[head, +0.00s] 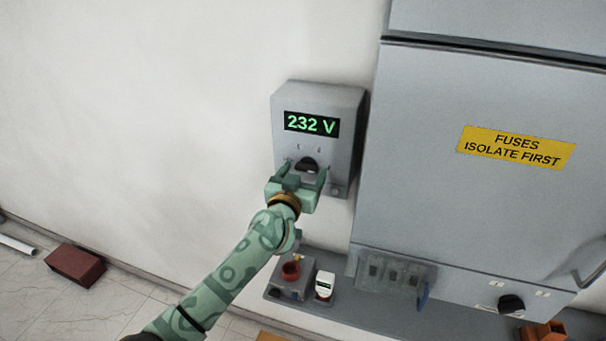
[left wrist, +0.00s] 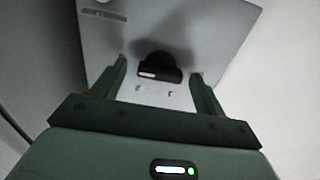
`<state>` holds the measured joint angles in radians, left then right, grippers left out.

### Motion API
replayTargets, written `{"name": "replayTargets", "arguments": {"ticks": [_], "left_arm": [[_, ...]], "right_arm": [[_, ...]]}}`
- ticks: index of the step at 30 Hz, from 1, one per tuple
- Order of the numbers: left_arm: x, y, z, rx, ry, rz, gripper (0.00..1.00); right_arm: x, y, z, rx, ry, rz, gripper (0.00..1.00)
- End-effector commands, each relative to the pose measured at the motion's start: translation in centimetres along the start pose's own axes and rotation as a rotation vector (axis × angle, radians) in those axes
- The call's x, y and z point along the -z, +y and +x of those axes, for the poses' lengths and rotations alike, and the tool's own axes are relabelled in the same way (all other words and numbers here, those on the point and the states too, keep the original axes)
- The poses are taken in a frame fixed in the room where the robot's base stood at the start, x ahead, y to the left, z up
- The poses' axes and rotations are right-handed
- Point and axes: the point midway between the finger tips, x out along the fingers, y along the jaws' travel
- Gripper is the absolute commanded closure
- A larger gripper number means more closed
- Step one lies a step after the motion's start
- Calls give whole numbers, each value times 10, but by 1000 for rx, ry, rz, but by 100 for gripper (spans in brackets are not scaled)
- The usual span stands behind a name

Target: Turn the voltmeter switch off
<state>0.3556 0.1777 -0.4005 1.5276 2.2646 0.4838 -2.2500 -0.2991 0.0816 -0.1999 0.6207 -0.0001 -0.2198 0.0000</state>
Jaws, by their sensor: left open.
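The voltmeter (head: 283,101) is a grey box on the white wall, and its display (head: 311,124) reads 232 V in green. Its black switch knob (head: 307,164) sits below the display. My left gripper (head: 306,172) is open at the knob, with one finger on each side of it. In the left wrist view the knob (left wrist: 160,66) with a white mark lies between and just beyond the open fingers (left wrist: 158,78); there are gaps on both sides. I cannot tell how deep the fingers reach around the knob. My right gripper is not in view.
A large grey cabinet (head: 430,200) with a yellow fuses sign (head: 516,147) stands close to the right. A shelf (head: 365,317) below bears small devices. A brown brick (head: 75,265) lies on the floor at left. The wall left of the voltmeter is clear.

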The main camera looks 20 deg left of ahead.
Motion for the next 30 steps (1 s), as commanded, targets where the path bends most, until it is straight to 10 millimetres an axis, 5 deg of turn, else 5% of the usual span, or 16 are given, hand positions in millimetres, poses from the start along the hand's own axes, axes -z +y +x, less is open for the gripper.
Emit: {"name": "replayTargets", "arguments": {"ticks": [2,6,7,20,30], "left_arm": [[0,0,0,0,0,0,30],[0,0,0,0,0,0,69],[0,0,0,0,0,1,72],[1,-1,-1,0,-2,-69,72],[2,-1,-1,0,-3,-329,72]], "right_arm": [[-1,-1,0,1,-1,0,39],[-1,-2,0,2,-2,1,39],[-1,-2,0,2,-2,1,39],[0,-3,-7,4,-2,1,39],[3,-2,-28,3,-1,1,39]]}}
